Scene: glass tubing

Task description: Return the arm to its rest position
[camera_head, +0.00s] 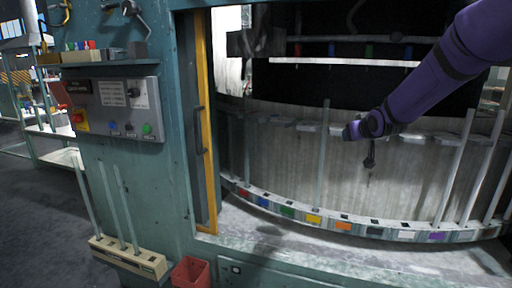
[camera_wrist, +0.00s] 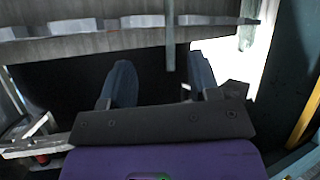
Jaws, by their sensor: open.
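My purple arm (camera_head: 430,85) reaches in from the upper right of the head view, into the opening of the teal machine. My gripper (camera_head: 370,163) is at its end, in front of the curved grey rack wall. In the wrist view my gripper (camera_wrist: 160,80) shows two blue-grey fingers set apart with nothing between them. A grey glass tube (camera_head: 322,155) stands upright in the rack, left of my gripper and apart from it in the head view. Another tube (camera_head: 455,165) stands to the right, below my arm.
The curved rack rail (camera_head: 330,221) carries several coloured squares. A yellow door edge (camera_head: 204,120) bounds the opening at left. A control panel (camera_head: 115,108), a beige tube holder (camera_head: 128,258) with several tubes and a red bin (camera_head: 190,273) are outside the opening.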

